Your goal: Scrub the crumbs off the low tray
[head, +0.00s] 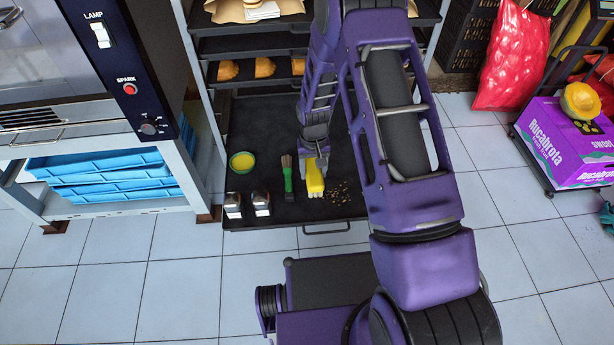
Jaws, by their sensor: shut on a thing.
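The low tray (262,125) is a dark pull-out tray at the bottom of the rack. A patch of tan crumbs (341,192) lies on its right front part. My gripper (316,166) is over the tray and shut on a yellow brush (314,186) with pale bristles along its lower edge. The brush is just left of the crumbs. I cannot tell whether its bristles touch the tray. My arm hides the right side of the tray.
On the tray, left of the brush, are a green-handled pastry brush (288,177), a green bowl with yellow contents (242,161) and two small metal-and-dark containers (261,203). Shelves with pastries (264,68) are above. An oven stand with blue crates (100,172) is left.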

